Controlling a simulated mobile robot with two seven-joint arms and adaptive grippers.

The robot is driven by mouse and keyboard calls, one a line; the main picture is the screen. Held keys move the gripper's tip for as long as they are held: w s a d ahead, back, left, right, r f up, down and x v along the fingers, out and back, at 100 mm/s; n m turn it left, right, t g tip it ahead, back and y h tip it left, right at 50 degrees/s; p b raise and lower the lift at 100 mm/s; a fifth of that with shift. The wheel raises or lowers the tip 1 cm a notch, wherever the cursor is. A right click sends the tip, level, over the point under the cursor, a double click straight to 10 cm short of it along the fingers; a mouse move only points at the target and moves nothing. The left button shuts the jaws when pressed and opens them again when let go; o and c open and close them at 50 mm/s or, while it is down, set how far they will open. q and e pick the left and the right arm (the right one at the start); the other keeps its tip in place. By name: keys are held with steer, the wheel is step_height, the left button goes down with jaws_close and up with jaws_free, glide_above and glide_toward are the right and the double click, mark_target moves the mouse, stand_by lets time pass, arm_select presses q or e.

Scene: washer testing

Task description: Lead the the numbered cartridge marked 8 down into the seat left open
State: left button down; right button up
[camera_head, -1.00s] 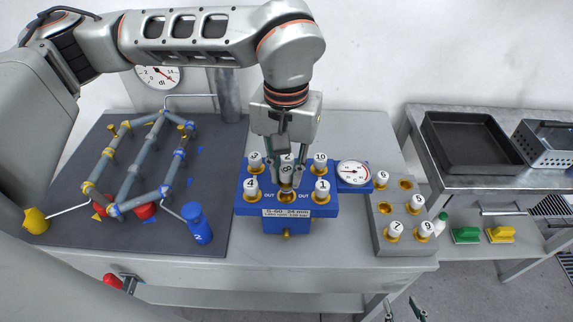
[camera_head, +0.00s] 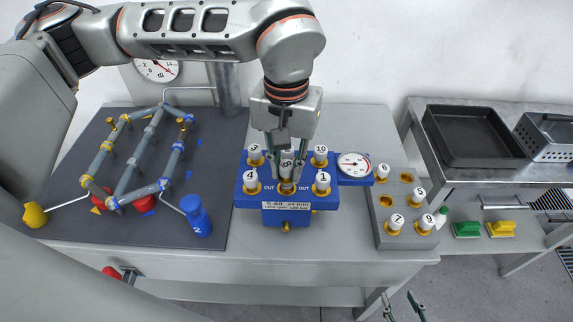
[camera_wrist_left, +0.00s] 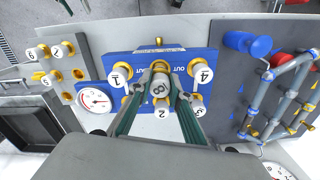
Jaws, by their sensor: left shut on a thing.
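The white cartridge marked 8 (camera_head: 287,164) is held upright between the fingertips of my left gripper (camera_head: 287,178); it also shows in the left wrist view (camera_wrist_left: 160,86). It is at the front middle seat of the blue block (camera_head: 243,203), between cartridge 4 (camera_head: 250,178) and cartridge 1 (camera_head: 322,181). The fingers and cartridge cover most of that seat, so I cannot tell whether the lower end is inside it. Cartridge 2 (camera_wrist_left: 162,112) stands behind and is mostly hidden in the head view. My right gripper (camera_head: 402,306) shows at the bottom edge, its fingers apart.
Cartridges 3 (camera_head: 254,152) and 10 (camera_head: 320,152) stand close beside the fingers. A gauge (camera_head: 354,164) is attached right of the block. A grey rack (camera_head: 405,242) holds several cartridges and has empty seats. A pipe frame (camera_head: 128,181) lies on the dark mat at left.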

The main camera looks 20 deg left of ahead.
mark_target(286, 179)
arm_select(q)
steer(key=shift+f, duration=0.15)
stand_by(0.3)
steer(key=shift+f+b, duration=0.3)
steer(key=shift+b, duration=0.15)
steer(key=shift+f+b, duration=0.95)
steer(key=shift+f, duration=0.4)
steer(key=c, duration=1.8)
jaws_free()
steer(key=shift+o, duration=0.2)
